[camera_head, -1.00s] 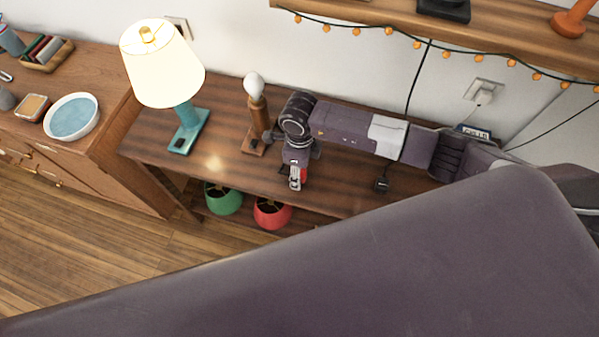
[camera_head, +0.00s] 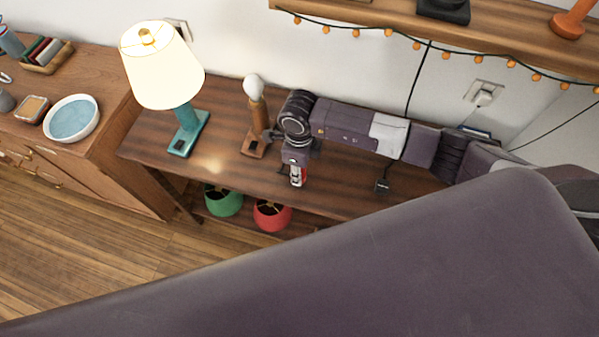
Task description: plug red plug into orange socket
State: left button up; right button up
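My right gripper (camera_head: 297,182) points down at the front part of the dark wooden console table (camera_head: 345,185), its arm coming in from the right. A small red piece (camera_head: 303,180), perhaps the red plug, shows right at its fingertips. It is too small and too covered to tell whether the fingers grip it or are only beside it. I cannot make out an orange socket; the arm covers part of the tabletop. A small black block on a cord (camera_head: 382,186) lies on the table right of the gripper. My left gripper is out of view.
A lit teal lamp (camera_head: 187,132) and a wooden lamp with a bare bulb (camera_head: 254,120) stand left of the gripper. A wall outlet (camera_head: 484,94) holds a white plug. A shelf with string lights (camera_head: 445,50) hangs above.

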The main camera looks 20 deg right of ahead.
notch_tip(320, 180, up, 19)
jog(key=b, duration=0.4)
dwell(0.4)
jog(key=s+d+r+n, duration=0.1)
jog(key=s+d+n, duration=0.2)
jog(key=n, duration=0.9)
jog(key=s+d+r+n+b, duration=0.1)
jog(key=s+n, duration=0.4)
jog(key=n, duration=0.7)
jog(key=shift+d+r+n, duration=0.4)
jog(key=shift+d+r, duration=0.35)
jog(key=shift+d, duration=0.15)
jog(key=w+a+r+n, duration=0.3)
jog(key=a+r+n, duration=0.5)
jog(key=a, duration=0.5)
notch_tip(320, 180, up, 2)
jog(key=shift+w, duration=0.4)
